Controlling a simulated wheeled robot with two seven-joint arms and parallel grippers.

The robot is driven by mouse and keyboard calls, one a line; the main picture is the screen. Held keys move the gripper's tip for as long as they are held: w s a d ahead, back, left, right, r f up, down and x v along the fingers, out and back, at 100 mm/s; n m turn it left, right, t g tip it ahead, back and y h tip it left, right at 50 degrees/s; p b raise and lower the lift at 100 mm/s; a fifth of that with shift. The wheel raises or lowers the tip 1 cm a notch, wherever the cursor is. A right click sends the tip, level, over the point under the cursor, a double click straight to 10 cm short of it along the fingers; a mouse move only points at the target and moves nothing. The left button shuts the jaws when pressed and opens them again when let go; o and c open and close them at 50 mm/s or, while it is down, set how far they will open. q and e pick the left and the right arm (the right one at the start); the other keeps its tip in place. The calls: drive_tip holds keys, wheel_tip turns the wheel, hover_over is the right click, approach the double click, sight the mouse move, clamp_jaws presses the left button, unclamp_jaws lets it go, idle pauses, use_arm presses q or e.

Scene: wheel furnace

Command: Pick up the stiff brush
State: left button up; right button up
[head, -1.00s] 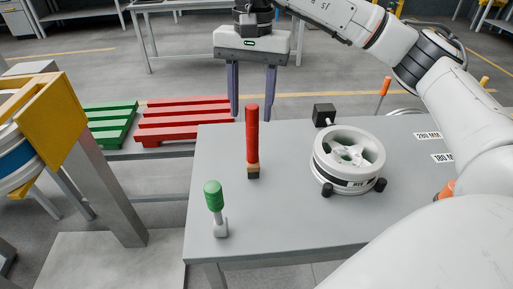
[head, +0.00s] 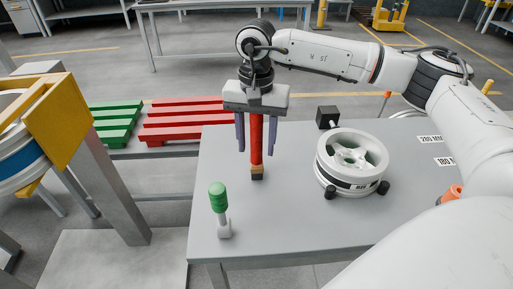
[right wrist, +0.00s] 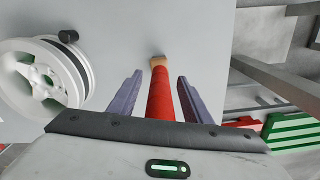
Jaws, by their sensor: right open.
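The stiff brush (head: 256,145) has a long red handle and a tan and dark lower end, and it stands upright on the grey table (head: 290,225). My right gripper (head: 256,150) is lowered over it from above, open, with one purple finger on each side of the red handle. In the right wrist view the brush (right wrist: 160,95) runs between the two fingers (right wrist: 160,98), with a visible gap on both sides. The top of the handle is hidden behind the gripper body in the head view. My left gripper is not in view.
A green-topped tool (head: 219,200) stands on the table front-left of the brush. A white wheel (head: 350,160) on a fixture is to the right, with a black block (head: 327,116) behind it. Red (head: 185,120) and green pallets (head: 112,125) lie beyond the table.

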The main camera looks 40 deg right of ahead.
clamp_jaws()
drive_tip(key=shift+r, duration=0.1)
